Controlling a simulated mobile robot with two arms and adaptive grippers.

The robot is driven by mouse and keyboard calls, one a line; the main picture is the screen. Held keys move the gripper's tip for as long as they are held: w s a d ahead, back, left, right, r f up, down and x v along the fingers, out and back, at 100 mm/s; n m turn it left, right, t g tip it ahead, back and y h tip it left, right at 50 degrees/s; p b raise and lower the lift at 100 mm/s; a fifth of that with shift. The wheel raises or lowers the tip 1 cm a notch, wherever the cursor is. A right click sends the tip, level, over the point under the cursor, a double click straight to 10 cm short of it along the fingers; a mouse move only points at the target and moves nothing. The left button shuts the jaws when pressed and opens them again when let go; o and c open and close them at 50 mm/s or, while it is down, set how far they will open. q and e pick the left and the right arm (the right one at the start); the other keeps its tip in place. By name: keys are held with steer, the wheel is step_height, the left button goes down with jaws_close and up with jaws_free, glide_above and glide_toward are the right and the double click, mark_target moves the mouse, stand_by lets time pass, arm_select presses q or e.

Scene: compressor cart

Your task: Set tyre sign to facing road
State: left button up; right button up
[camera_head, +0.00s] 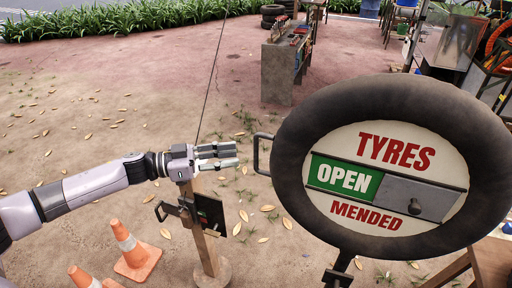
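The tyre sign (300,120) stands large at the right, a black tyre around a cream disc reading "TYRES", "OPEN" and "MENDED". Its lettered face is turned towards me. A dark metal loop handle (257,153) sticks out from its left rim. A dark post below it runs out of the frame. My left gripper (238,156) comes in from the left, pointing right, with its fingertips a little left of the handle and a visible gap between in the picture. Nothing shows in its fingers, and their spread is hard to judge. My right gripper is not in view.
A wooden post (206,246) with a dark bracket stands below my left gripper. Two orange cones (133,252) stand at the lower left. A thin dark line rises behind the gripper. A workbench (278,70) and tyres are at the back. Leaf-strewn ground at the left is open.

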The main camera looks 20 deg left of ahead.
mark_target(256, 166)
arm_select(q)
steer(key=shift+p+x, duration=0.8)
steer(key=shift+x, duration=2.95)
steer(key=shift+c, duration=0.3)
jaws_close()
steer(key=shift+f, duration=0.1)
